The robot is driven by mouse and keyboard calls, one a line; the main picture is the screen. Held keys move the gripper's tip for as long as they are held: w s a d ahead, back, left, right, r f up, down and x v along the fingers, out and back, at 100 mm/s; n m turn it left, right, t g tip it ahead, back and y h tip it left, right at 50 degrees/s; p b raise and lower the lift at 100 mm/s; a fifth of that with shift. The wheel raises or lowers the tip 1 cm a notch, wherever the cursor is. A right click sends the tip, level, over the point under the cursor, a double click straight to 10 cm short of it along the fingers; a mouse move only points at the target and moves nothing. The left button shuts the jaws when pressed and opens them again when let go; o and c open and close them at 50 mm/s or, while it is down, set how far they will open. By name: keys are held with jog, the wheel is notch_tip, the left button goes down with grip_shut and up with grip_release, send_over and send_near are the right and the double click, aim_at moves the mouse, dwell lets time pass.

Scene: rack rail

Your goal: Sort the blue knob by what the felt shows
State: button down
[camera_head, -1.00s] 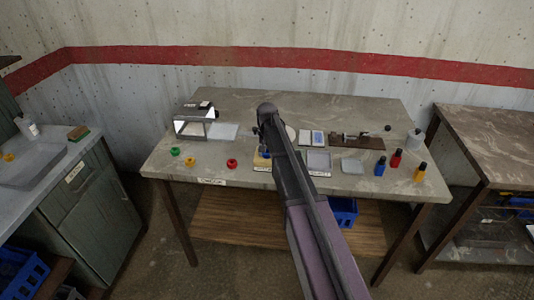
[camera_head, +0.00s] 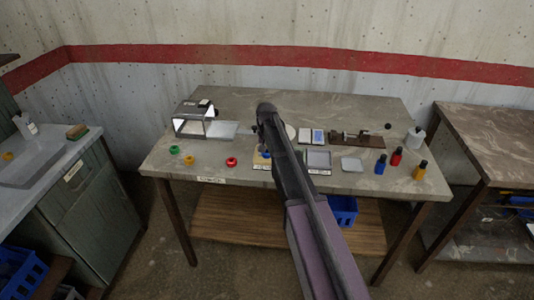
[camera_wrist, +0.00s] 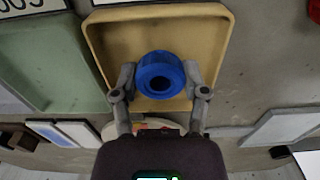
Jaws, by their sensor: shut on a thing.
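The blue knob (camera_wrist: 161,75) is a ring-like piece with a dark hole in its middle. In the wrist view my gripper (camera_wrist: 161,82) is shut on it, one finger on each side. The knob is over a yellow tray (camera_wrist: 213,40); I cannot tell whether it touches the tray floor. In the head view my arm hides part of this spot, and the yellow tray (camera_head: 261,166) shows only in part beside it. A grey-green tray (camera_wrist: 45,60) lies beside the yellow one. I cannot make out which surface is the felt.
Green (camera_head: 174,150), yellow (camera_head: 189,160) and red (camera_head: 232,161) rings lie on the table's left front. A clear-sided box (camera_head: 190,124) stands behind them. Blue, red and yellow bottles (camera_head: 420,171) stand at the right. A metal fixture on a brown board (camera_head: 358,141) lies behind.

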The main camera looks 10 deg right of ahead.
jog(key=shift+f, duration=0.2)
grip_release()
jog(key=shift+r, duration=0.15)
jog(key=shift+r+p, duration=3.95)
jog(key=shift+s, duration=0.15)
jog(key=s+n, duration=0.1)
jog(key=s, duration=0.8)
jog(key=s+n, duration=0.1)
jog(key=s, duration=0.9)
jog(key=s+n, duration=0.1)
jog(key=s, duration=0.9)
jog(key=shift+d+n, duration=0.1)
jog(key=shift+n, duration=0.2)
jog(key=shift+w, duration=0.1)
